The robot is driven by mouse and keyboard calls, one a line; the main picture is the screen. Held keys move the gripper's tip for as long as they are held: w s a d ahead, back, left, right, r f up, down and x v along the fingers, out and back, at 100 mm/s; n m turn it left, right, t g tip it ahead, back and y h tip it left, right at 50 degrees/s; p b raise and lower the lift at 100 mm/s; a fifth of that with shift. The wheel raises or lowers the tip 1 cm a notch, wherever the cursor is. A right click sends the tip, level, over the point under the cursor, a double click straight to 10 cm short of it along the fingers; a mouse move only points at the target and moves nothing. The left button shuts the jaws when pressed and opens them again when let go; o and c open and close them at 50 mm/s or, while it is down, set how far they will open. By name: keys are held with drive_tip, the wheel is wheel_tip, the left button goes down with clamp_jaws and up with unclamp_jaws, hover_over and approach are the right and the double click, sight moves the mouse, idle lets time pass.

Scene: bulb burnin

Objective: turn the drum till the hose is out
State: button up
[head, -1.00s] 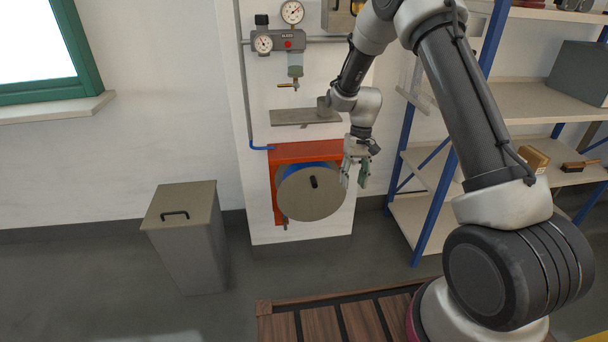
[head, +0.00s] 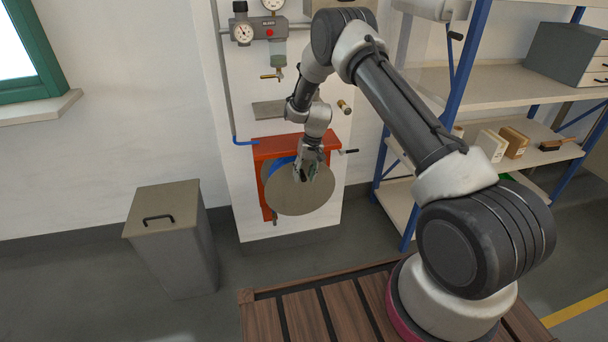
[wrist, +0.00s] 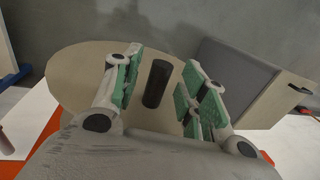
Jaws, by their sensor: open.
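The hose drum (head: 300,196) is a round tan disc on a red-orange bracket (head: 285,147) on the white pillar. A strip of blue hose shows at its left edge. Its dark crank knob (wrist: 157,83) stands between my open fingers in the wrist view, and no contact with either finger pad is visible. My gripper (head: 308,174) is in front of the drum's upper part and partly hides the knob in the head view. The green-padded fingers also show in the wrist view (wrist: 158,90). The hose's free end is not clear.
A grey lidded bin (head: 171,235) stands left of the drum; it shows in the wrist view too. Gauges and a small valve unit (head: 260,30) are above. A shelf rack (head: 490,90) stands at right, and a wooden slatted platform (head: 320,305) lies in front.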

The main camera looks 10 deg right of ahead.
drive_tip(key=shift+f, duration=0.15)
clamp_jaws()
drive_tip(key=shift+a, duration=0.15)
